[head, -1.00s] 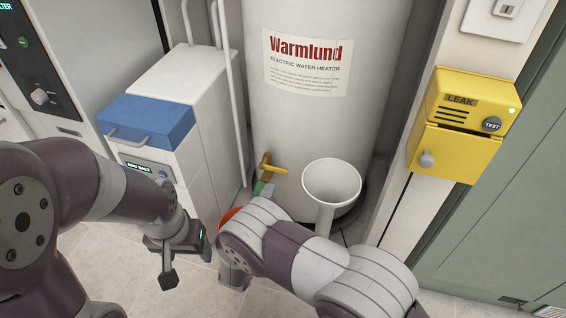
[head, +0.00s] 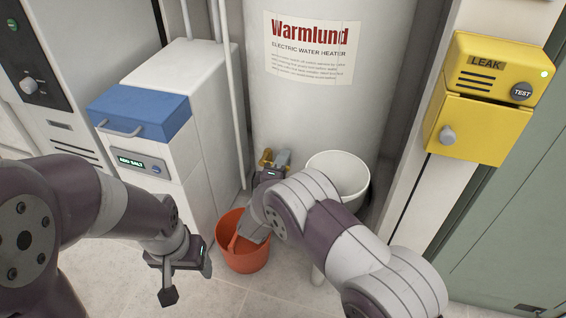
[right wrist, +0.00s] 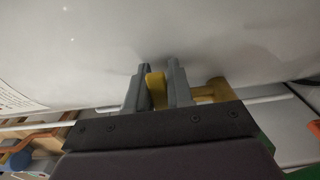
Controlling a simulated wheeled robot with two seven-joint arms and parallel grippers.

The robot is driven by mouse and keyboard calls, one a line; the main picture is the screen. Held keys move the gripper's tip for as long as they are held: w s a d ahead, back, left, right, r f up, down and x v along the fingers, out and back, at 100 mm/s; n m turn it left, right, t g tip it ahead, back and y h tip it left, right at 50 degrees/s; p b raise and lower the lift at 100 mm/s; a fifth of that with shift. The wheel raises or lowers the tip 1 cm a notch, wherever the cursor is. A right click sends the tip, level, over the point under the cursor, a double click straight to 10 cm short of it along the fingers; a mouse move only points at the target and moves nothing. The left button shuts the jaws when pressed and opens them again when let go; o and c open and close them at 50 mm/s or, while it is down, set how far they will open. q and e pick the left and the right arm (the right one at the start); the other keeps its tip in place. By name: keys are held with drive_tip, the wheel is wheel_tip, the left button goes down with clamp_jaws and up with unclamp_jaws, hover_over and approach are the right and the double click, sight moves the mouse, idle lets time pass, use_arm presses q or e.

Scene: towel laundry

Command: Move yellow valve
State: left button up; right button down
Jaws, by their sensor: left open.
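The yellow valve (head: 264,158) is low on the front of the white water heater (head: 310,110), mostly hidden behind my right gripper. In the right wrist view the yellow valve's handle (right wrist: 156,90) stands between the two grey fingers of my right gripper (right wrist: 158,85), filling the gap, and the fingers look closed on it. The valve's yellow stem (right wrist: 212,91) runs off to the right behind one finger. In the head view my right gripper (head: 274,160) is at the heater's base. My left gripper (head: 186,282) is open and empty above the floor at lower left.
An orange bucket (head: 258,262) stands on the floor below my right arm. A white funnel (head: 340,168) stands close right of my right gripper. A white cabinet with a blue lid (head: 142,104) is left; a yellow leak box (head: 480,120) hangs right.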

drive_tip(key=shift+a+r+n+p, duration=0.1)
drive_tip(key=shift+r+n+p, duration=0.7)
drive_tip(key=shift+p, duration=1.3)
drive_tip(key=shift+a+r+n+p, duration=0.1)
drive_tip(key=shift+r+n+p, duration=0.3)
drive_tip(key=shift+n+p, duration=1.2)
drive_tip(key=shift+f+m+p, duration=0.1)
drive_tip(key=shift+m+p, duration=0.2)
drive_tip(key=shift+p, duration=0.35)
drive_tip(key=shift+f, duration=0.15)
drive_tip(key=c, duration=1.1)
unclamp_jaws()
